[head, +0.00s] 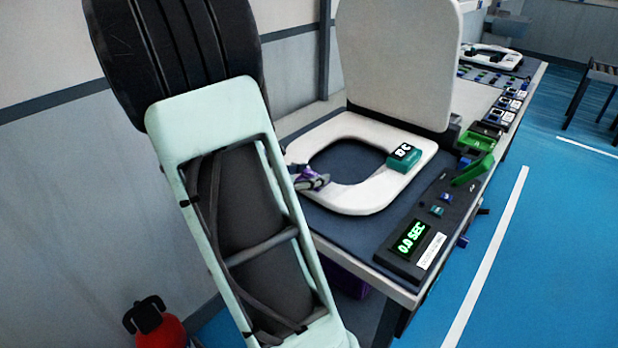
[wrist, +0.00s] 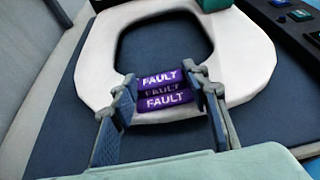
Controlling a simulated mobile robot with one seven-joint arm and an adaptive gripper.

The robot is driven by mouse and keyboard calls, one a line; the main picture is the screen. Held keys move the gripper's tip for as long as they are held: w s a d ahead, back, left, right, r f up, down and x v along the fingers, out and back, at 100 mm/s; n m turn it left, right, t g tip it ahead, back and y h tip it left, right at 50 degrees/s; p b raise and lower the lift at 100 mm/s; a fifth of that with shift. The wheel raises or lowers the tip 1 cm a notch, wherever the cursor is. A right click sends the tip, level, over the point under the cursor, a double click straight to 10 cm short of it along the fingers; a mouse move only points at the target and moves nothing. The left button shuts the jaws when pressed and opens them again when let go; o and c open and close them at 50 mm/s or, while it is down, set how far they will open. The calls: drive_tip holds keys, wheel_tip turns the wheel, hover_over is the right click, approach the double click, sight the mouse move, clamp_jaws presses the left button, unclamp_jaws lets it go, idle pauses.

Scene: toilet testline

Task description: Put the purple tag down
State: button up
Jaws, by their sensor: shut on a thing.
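In the wrist view my gripper (wrist: 166,97) is shut on the purple tag (wrist: 166,100), which has "FAULT" in white on it. The tag sits between the two fingertips, over the front part of the white toilet seat (wrist: 95,62). I cannot tell whether the tag touches the seat. In the head view my gripper (head: 312,178) is at the left front of the seat (head: 365,199), with a little purple showing at it. My arm hides part of that side.
A teal block (head: 404,157) with white letters lies on the right of the seat. The raised white lid (head: 398,60) stands behind. A control panel (head: 436,216) with a green "0.0 SEC" display and a green tray (head: 473,170) are at the right. The dark mat (wrist: 170,40) is bare inside the seat ring.

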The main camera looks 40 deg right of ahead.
drive_tip(key=shift+f, duration=0.15)
drive_tip(key=o, duration=0.9)
drive_tip(key=shift+o, duration=0.2)
drive_tip(key=shift+a+r, duration=0.25)
drive_tip(key=shift+r, duration=0.15)
drive_tip(key=p+v, duration=0.2)
drive_tip(key=v, duration=0.9)
drive_tip(key=shift+a+p, duration=0.25)
drive_tip(key=shift+p, duration=0.1)
